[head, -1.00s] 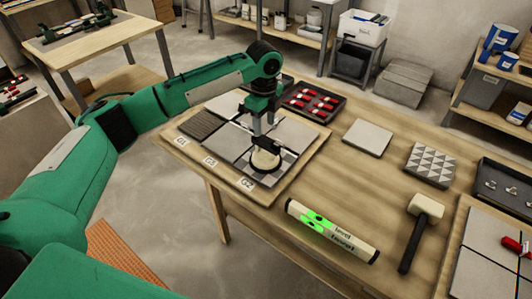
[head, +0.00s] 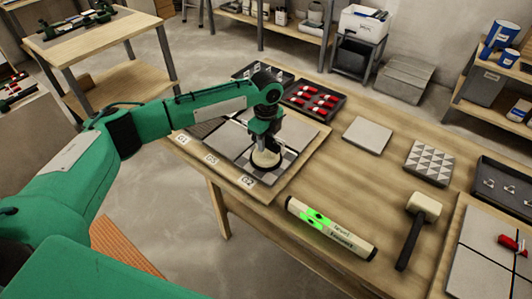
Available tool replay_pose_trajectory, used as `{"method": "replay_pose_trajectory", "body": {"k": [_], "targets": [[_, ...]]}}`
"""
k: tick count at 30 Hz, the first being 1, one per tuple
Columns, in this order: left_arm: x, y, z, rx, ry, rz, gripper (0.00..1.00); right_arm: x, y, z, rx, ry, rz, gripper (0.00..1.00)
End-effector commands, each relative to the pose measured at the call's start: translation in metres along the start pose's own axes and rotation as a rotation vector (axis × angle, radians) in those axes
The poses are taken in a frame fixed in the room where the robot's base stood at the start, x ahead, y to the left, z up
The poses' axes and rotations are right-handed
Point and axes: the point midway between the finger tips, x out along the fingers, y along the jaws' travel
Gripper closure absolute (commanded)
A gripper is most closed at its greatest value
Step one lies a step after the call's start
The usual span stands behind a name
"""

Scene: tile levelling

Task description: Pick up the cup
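My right gripper is not in view.
A black tray of red-handled pieces (head: 313,102) lies behind the board. A level (head: 331,228), a mallet (head: 418,228), a plain tile (head: 367,135) and a patterned tile (head: 429,162) lie to the right. Bare wood lies between them.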

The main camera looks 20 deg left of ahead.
Motion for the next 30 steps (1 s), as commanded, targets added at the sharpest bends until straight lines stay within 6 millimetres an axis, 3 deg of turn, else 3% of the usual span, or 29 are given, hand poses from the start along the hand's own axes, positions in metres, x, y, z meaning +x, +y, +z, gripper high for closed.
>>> {"method": "replay_pose_trajectory", "body": {"k": [1, 4, 5, 19, 25, 30], "targets": [[0.000, 0.000, 0.000, 0.000, 0.000, 0.000, 0.78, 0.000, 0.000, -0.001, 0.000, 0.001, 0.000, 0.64], [0.000, 0.000, 0.000, 0.000, 0.000, 0.000, 0.98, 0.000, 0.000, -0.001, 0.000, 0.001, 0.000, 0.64], [0.000, 0.000, 0.000, 0.000, 0.000, 0.000, 1.00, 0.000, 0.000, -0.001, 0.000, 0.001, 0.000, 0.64], [-0.013, -0.001, 0.000, 0.001, 0.001, -0.003, 1.00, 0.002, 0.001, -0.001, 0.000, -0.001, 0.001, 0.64], [-0.047, -0.001, 0.000, 0.001, 0.000, -0.005, 1.00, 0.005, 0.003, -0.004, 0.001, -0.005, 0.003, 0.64], [-0.096, -0.002, 0.000, 0.001, -0.001, -0.007, 1.00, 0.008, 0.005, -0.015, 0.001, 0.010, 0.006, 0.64]]}}
